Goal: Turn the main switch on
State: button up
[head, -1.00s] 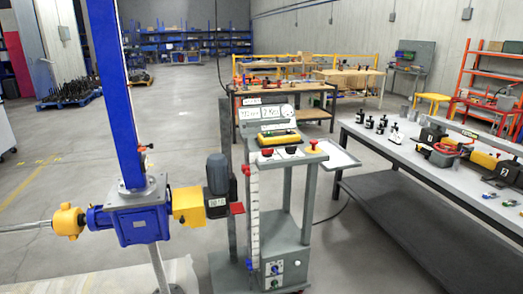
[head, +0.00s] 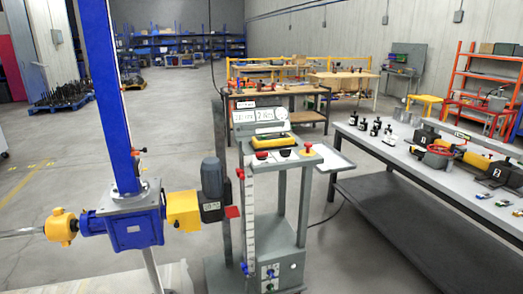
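A grey control stand (head: 284,222) is in the middle of the head view. Its sloped top carries small displays (head: 256,116), a yellow and black handset (head: 270,142), a red button (head: 262,155) and a red knob on yellow (head: 307,148). Its lower front panel (head: 270,273) has small blue and green controls. Which control is the main switch, and its position, are too small to tell. My gripper is not in view.
A screw jack with a blue column (head: 112,90), blue gearbox (head: 133,220) and grey motor (head: 211,183) stands at left. A long table (head: 390,154) with parts is at right. Workbenches (head: 283,96) stand behind. Floor at left is open.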

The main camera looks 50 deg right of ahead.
aim_at(260, 156)
jog(key=i, duration=0.9)
jog(key=u, duration=0.05)
